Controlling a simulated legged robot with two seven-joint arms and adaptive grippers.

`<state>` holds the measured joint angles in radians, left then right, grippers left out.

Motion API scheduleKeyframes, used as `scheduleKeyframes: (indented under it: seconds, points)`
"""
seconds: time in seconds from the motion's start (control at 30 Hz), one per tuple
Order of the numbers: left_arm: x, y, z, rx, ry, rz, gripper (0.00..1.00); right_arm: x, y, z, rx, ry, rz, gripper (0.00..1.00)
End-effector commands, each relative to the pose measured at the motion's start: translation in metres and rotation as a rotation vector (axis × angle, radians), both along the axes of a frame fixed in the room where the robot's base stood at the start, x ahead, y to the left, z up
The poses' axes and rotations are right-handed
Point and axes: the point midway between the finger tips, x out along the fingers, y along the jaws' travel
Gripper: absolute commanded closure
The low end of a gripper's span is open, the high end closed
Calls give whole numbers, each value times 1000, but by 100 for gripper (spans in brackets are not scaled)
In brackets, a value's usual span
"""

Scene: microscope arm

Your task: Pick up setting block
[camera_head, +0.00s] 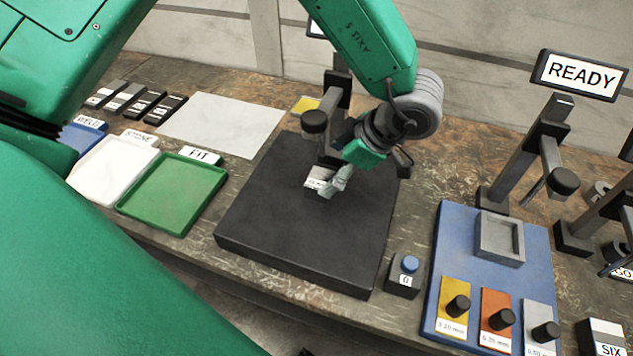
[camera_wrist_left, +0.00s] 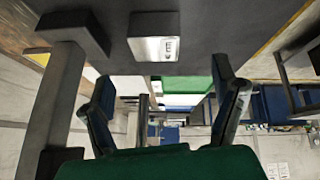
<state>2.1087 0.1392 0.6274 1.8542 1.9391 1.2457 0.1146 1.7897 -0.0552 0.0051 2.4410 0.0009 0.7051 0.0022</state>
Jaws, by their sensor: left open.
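The setting block (camera_head: 316,183), a small metal block with a white label, sits on the black plate (camera_head: 300,245) beside the stand's dark column. It also shows in the left wrist view (camera_wrist_left: 154,48), beyond the fingertips and roughly between their lines. My left gripper (camera_head: 340,178) is above the plate, close to the block, and partly covers it in the head view. In the left wrist view my gripper (camera_wrist_left: 163,82) has its two fingers spread, with nothing between them. I cannot tell the exact gap to the block. My right gripper is not in view.
The stand's arm and dark round knob (camera_head: 314,122) rise close to my gripper. A green tray (camera_head: 207,180) and a white tray (camera_head: 112,172) lie left. A blue board (camera_head: 455,235) with knobbed plates and a button box (camera_head: 405,275) lie right. The plate's front is clear.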

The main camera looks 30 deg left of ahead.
Motion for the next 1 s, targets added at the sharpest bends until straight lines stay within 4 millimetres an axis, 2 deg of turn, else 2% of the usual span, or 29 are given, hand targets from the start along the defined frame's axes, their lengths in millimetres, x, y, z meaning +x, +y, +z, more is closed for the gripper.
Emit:
scheduleKeyframes:
  seconds: [0.1, 0.37, 0.7, 0.93, 1.0]
  points:
    - [-1, 6, -15, 3, 1, -2, 19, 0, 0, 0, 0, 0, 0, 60]
    - [-1, 13, -28, 5, 0, -2, 19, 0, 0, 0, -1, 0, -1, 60]
    - [2, 44, -67, -2, 0, -2, 19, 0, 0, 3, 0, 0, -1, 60]
    - [3, 42, -67, 4, -3, -2, 19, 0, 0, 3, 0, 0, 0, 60]
    - [3, 41, -67, 4, -3, -2, 44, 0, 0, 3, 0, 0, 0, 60]
